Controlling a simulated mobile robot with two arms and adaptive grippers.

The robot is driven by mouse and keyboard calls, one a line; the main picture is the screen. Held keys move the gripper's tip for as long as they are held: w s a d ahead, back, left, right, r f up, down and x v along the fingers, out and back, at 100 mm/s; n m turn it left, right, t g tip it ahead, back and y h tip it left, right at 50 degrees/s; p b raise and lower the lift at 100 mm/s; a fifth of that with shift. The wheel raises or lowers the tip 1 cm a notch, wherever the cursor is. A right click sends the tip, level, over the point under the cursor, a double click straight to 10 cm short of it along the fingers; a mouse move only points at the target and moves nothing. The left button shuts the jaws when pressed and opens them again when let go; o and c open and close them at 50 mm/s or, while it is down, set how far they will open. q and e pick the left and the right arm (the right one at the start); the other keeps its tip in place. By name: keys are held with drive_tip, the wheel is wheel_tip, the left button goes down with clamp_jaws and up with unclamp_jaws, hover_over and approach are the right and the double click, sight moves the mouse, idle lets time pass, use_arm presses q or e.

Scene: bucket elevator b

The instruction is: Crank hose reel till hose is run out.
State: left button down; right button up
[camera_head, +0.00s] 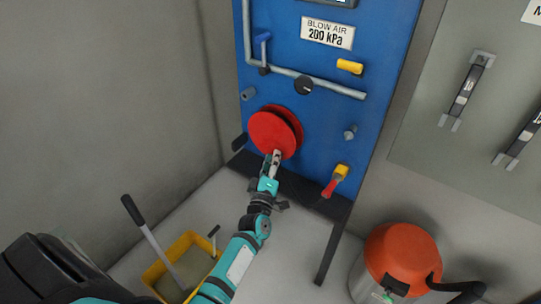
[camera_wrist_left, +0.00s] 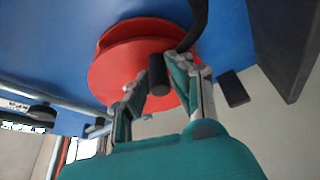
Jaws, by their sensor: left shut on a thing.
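The red hose reel (camera_head: 268,135) is mounted on the blue panel (camera_head: 316,100), low and toward its left side. It fills the upper middle of the left wrist view (camera_wrist_left: 120,72). My left gripper (camera_head: 276,158) is at the reel's lower front edge. In the wrist view its fingers (camera_wrist_left: 160,88) are on either side of a short dark crank handle (camera_wrist_left: 157,72), and the gripper is shut on it. The handle is hidden by the gripper in the head view. A black hose-like piece (camera_wrist_left: 196,22) runs beside the reel in the wrist view. My right gripper is not in view.
A yellow mop bucket (camera_head: 154,272) stands below left. A red-topped vacuum (camera_head: 400,250) stands lower right. Handled grey doors are at right.

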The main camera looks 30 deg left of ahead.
use_arm(q)
drive_tip(key=shift+d+r+n, duration=0.1)
drive_tip(key=shift+r+n, duration=0.15)
drive_tip(key=shift+n, duration=0.15)
drive_tip(key=c, duration=1.2)
unclamp_jaws()
drive_tip(key=v, duration=1.2)
drive_tip(key=s+d+f+m+g+h, duration=0.2)
drive_tip(key=s+d+f+m+g, duration=0.15)
drive_tip(key=f, duration=0.75)
drive_tip(key=s+d+f+m+g+h, duration=0.2)
drive_tip(key=s+f+m, duration=0.3)
drive_tip(key=f, duration=0.5)
drive_tip(key=s+d+f+m+g+h, duration=0.2)
drive_tip(key=s+d+f+m+g, duration=0.15)
drive_tip(key=f, duration=0.75)
drive_tip(key=s+a+f+m+g, duration=0.1)
drive_tip(key=s+f+m+g, duration=0.1)
drive_tip(key=s+f, duration=0.3)
drive_tip(key=s+a+f+m+g, duration=0.2)
drive_tip(key=s+f+m+g, duration=0.1)
drive_tip(key=s, duration=1.1)
drive_tip(key=s+a+f+m+g, duration=0.2)
drive_tip(key=s+f+m+g, duration=0.1)
drive_tip(key=s+f, duration=0.4)
drive_tip(key=s+g, duration=0.1)
drive_tip(key=s, duration=0.2)
drive_tip(key=shift+y, duration=0.3)
